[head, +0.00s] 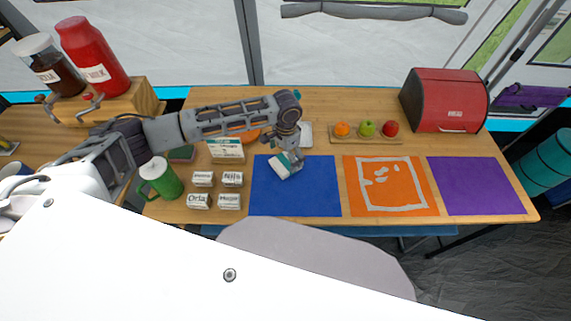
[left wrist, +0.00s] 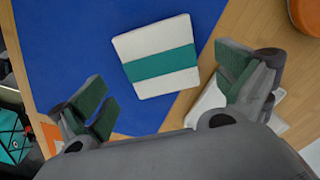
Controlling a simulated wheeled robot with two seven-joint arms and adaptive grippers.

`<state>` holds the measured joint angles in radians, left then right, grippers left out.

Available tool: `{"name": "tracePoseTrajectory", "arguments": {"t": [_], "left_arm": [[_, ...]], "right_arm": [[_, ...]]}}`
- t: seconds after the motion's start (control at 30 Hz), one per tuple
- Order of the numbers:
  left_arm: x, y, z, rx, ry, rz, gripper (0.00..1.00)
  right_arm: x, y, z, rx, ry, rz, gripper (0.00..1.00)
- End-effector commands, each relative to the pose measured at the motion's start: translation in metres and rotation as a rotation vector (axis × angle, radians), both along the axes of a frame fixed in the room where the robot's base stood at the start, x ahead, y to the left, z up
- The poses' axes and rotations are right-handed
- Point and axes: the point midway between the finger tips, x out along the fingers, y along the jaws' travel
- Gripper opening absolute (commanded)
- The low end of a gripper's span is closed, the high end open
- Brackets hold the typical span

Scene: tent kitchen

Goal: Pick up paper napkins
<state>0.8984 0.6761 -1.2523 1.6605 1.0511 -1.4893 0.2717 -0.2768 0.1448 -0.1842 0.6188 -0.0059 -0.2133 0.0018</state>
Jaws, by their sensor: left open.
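The paper napkins are a white pack with a teal band. In the head view the pack (head: 281,167) is over the upper middle of the blue mat (head: 290,200), partly hidden by my left gripper (head: 292,161). In the left wrist view the pack (left wrist: 158,58) lies over the blue mat (left wrist: 70,50) and its wooden edge side, ahead of the fingers. My left gripper (left wrist: 168,88) is open, with its green-padded fingers wide apart and clear of the pack. I cannot tell how far above the mat the fingers are. My right gripper is not in view.
An orange mat (head: 405,203) with a white outline and a purple mat (head: 480,190) lie to the right. A fruit tray (head: 367,140) and red bread box (head: 445,100) stand behind. Name blocks (head: 203,179) and a green mug (head: 162,180) are to the left.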

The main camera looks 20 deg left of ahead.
Motion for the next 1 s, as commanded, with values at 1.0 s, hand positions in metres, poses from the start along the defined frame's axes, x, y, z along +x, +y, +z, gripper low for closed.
{"name": "tracePoseTrajectory", "arguments": {"t": [1.0], "left_arm": [[-0.002,0.002,-0.036,0.001,-0.001,0.000,0.79]], "right_arm": [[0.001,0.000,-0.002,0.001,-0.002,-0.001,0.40]]}}
